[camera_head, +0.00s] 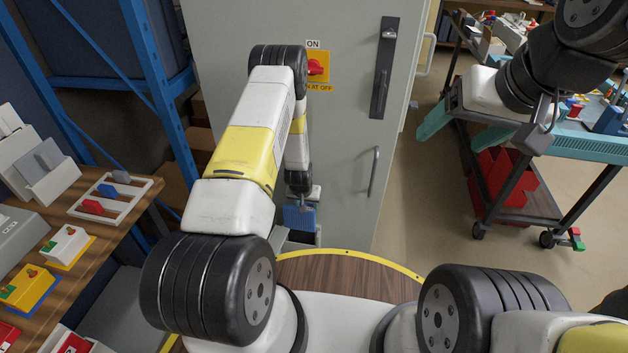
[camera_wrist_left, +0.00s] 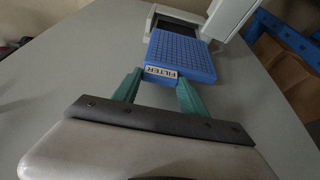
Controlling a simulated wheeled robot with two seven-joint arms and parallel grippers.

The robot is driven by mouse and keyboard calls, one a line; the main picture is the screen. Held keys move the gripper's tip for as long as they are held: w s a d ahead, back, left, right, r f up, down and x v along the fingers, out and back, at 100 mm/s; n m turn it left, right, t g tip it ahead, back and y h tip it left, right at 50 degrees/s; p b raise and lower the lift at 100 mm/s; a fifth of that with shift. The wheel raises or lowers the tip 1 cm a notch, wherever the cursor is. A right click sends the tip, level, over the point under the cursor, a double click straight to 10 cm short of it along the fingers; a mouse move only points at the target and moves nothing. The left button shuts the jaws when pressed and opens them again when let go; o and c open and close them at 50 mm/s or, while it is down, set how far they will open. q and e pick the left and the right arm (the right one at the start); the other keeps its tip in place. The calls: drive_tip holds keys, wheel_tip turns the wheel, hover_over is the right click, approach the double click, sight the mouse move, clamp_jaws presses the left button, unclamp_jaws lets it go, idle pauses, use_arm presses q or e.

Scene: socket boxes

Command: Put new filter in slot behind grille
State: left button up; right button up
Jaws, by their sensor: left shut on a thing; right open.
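My left gripper (camera_wrist_left: 162,80) is shut on a blue filter (camera_wrist_left: 180,52) with a grid face and a "FILTER" label. In the left wrist view the filter's far end is at the dark opening of a pale housing (camera_wrist_left: 151,20) on the grey cabinet; I cannot tell whether it has entered. A pale panel, seemingly the grille (camera_wrist_left: 230,14), stands swung open at the right of the opening. In the head view the filter (camera_head: 299,218) hangs below my left gripper (camera_head: 300,200), low on the cabinet (camera_head: 340,150). My right gripper (camera_head: 455,132) is open and empty at the right.
A red switch (camera_head: 315,67) on a yellow plate and a black handle (camera_head: 384,70) are on the cabinet. A wooden shelf (camera_head: 35,255) with boxes and a rack is at the left. A cart (camera_head: 540,205) with red bins stands at the right. The floor between is clear.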

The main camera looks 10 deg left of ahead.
use_arm(q)
drive_tip(key=shift+f, duration=0.1)
idle(0.4)
drive_tip(key=shift+f, duration=0.6)
hover_over(307, 226)
drive_tip(key=shift+f, duration=3.65)
drive_tip(key=shift+s, duration=0.1)
drive_tip(key=shift+f, duration=2.55)
drive_tip(key=o, duration=1.4)
drive_tip(key=shift+c, duration=0.2)
